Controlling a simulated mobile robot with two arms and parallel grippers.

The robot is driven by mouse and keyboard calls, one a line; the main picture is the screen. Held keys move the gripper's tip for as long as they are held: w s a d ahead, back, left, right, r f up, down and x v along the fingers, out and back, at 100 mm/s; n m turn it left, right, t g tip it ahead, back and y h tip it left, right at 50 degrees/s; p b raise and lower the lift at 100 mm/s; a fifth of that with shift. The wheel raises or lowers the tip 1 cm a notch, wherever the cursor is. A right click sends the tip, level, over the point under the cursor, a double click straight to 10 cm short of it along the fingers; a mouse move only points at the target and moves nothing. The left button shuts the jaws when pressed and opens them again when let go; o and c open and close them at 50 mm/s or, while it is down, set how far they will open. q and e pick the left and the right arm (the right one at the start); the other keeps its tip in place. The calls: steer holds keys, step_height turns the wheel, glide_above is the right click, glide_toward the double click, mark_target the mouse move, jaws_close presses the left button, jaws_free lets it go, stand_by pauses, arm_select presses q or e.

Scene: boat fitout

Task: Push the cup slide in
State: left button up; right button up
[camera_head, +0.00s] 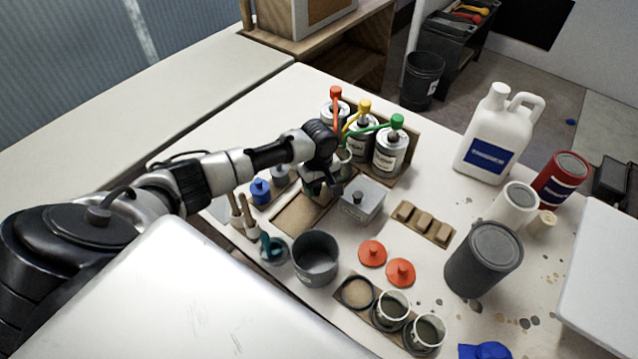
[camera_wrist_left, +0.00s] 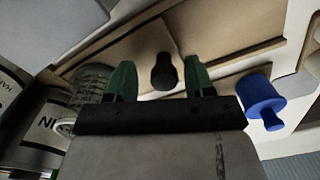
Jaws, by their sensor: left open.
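The tan wooden board that looks like the cup slide (camera_head: 296,214) lies in a tray on the bench, partly under my left arm. In the left wrist view the slide (camera_wrist_left: 135,50) carries a black knob (camera_wrist_left: 163,72). My left gripper (camera_head: 322,188) is over the far end of the board. Its green-tipped fingers (camera_wrist_left: 161,80) are open, one on each side of the knob with gaps visible. I cannot tell whether they touch the board. A clear cup (camera_wrist_left: 92,82) stands just beyond one finger. My right gripper is not in view.
A grey lidded box (camera_head: 362,203) stands close right of the gripper. Cans with coloured pump handles (camera_head: 391,150) stand behind it. A blue-knobbed piece (camera_head: 261,190) is at the left, also in the wrist view (camera_wrist_left: 262,95). A grey pot (camera_head: 316,258) stands in front.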

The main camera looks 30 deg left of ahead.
arm_select(q)
step_height(320, 180, up, 10)
steer(key=shift+f, duration=0.2)
steer(key=shift+w, duration=0.1)
stand_by(0.4)
